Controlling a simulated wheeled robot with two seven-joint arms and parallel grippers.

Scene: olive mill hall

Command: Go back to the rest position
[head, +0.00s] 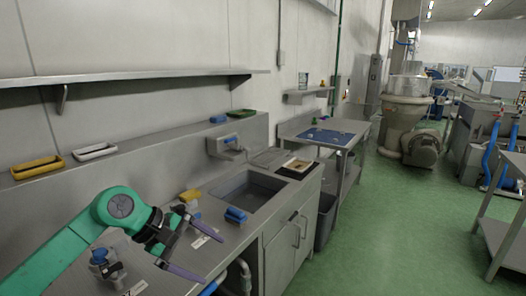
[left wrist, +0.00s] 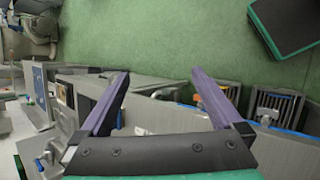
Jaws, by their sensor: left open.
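My left arm is green and reaches in from the lower left of the head view, over the steel counter (head: 228,236). Its gripper (head: 213,260) has two purple-grey fingers spread apart with nothing between them. The fingers point to the right, near the counter's front edge. In the left wrist view the same gripper (left wrist: 160,73) shows its fingers wide apart and empty, with green floor and grey counter parts beyond them. My right gripper is in neither view.
A blue-topped item (head: 235,215) and a yellow-topped item (head: 190,195) stand near the sink (head: 222,187). A clear container with a blue top (head: 100,257) is beside my left arm. Yellow (head: 37,167) and white (head: 95,151) trays sit on the ledge. Green floor (head: 400,230) lies open at right.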

